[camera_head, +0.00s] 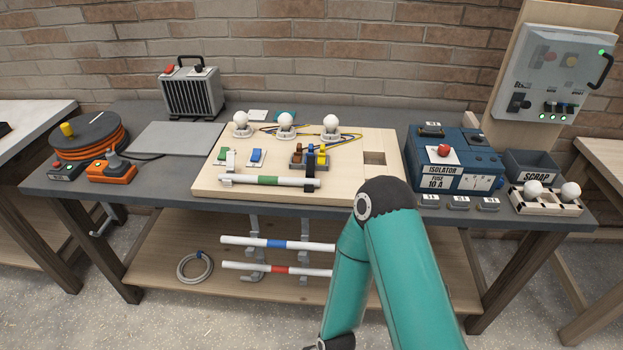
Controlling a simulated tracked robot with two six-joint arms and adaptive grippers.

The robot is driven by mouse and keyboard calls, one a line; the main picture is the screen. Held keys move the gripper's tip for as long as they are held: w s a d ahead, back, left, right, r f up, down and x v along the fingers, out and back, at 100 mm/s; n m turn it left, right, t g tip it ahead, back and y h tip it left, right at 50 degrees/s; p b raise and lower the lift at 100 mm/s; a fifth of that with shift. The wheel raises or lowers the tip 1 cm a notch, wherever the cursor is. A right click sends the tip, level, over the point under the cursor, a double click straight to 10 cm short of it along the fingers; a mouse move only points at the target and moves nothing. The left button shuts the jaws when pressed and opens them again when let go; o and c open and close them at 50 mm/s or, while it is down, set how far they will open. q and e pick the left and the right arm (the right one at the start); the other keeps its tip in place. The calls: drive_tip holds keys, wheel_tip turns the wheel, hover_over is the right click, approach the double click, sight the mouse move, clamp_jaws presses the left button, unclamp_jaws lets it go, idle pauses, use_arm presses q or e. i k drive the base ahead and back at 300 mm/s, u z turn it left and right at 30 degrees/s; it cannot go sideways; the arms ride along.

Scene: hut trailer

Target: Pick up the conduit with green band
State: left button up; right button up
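The conduit with the green band (268,180) is a white tube with a green ring near its middle. A teal arm of mine, seemingly the right one, comes in from the lower right, bends at a raised elbow and runs down to the bottom edge. Its gripper is out of the picture. My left arm and gripper do not show. Nothing of mine touches the conduit.
The board carries several bulbs and switches. A blue isolator box (458,165) stands right, a cable reel (88,134) left.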

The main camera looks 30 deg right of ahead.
sight(235, 178)
drive_tip(key=z, duration=0.25)
drive_tip(key=i, duration=1)
drive_tip(key=u, duration=0.1)
